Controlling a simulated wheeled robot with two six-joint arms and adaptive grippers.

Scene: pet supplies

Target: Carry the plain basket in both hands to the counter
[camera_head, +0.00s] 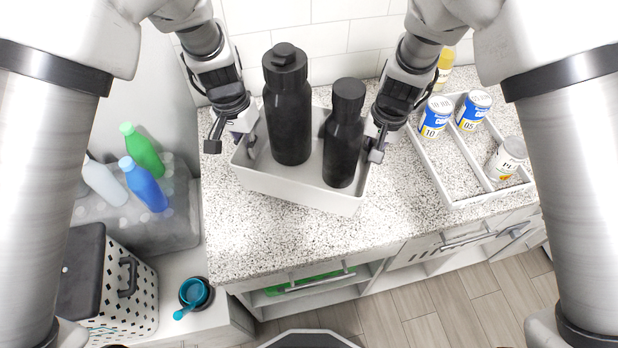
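The plain basket (300,190) is a pale grey, open-topped bin over the speckled counter (250,235). It sits slightly turned and holds a tall black bottle (290,120) and a shorter black bottle (343,145), both upright. My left gripper (230,145) is at the basket's left end, its fingers spread apart, one outside the wall and one near the rim. My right gripper (374,148) is at the right end, beside the rim and the shorter bottle. Its fingers overlap in view, so its grip is unclear. The basket's underside is hidden.
A white divided tray (455,185) with several cans stands on the right of the counter; a yellow bottle (445,65) is behind it. Left of the counter are green (142,152) and blue (145,187) bottles, a dotted hamper (125,300) and a teal scoop (195,293). Counter front is clear.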

